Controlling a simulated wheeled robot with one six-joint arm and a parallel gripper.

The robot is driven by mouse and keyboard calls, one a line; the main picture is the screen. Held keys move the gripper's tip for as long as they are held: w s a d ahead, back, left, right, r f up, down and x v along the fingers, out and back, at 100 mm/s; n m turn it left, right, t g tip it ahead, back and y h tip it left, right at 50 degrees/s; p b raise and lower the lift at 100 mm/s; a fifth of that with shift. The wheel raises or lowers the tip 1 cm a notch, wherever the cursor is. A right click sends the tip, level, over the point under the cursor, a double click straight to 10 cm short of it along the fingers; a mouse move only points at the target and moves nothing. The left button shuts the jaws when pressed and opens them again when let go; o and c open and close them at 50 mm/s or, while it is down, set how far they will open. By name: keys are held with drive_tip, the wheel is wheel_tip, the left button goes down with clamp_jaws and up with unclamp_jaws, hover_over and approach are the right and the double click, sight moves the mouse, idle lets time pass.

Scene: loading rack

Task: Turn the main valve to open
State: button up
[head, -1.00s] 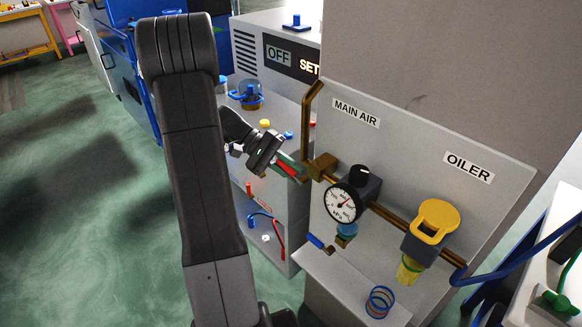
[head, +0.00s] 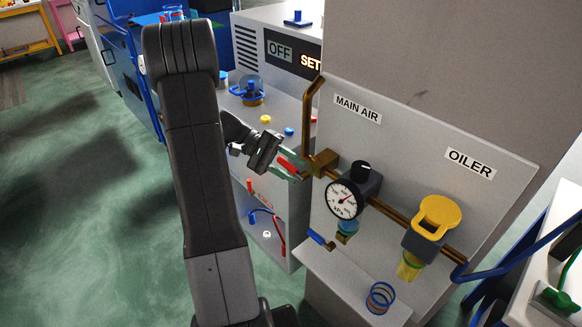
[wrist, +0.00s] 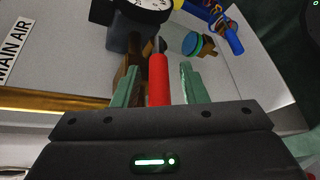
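The main valve is a brass body (head: 322,163) with a red lever handle (head: 287,166), on the brass pipe under the MAIN AIR label (head: 357,109). My gripper (head: 298,166) reaches the handle from the left in the head view. In the wrist view the red handle (wrist: 158,80) lies lengthwise between the two green fingers of my gripper (wrist: 162,72). A gap shows on each side of the handle, so the fingers are open around it. The brass valve body (wrist: 128,72) is partly hidden behind the left finger.
A pressure gauge (head: 341,199) with a black knob (head: 361,167) sits right of the valve. A small blue-handled valve (head: 320,238) is below it. The yellow-topped oiler (head: 440,212) is farther right. A bent brass pipe (head: 308,110) rises above the valve.

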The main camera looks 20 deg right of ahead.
drive_tip(key=p+v, duration=0.2)
drive_tip(key=v, duration=1.1)
drive_tip(key=shift+w+a, duration=0.25)
drive_tip(key=shift+a, duration=0.05)
drive_tip(key=b+x, duration=0.2)
drive_tip(key=x, duration=1.1)
drive_tip(key=shift+s+d, duration=0.3)
drive_tip(key=shift+w, duration=0.1)
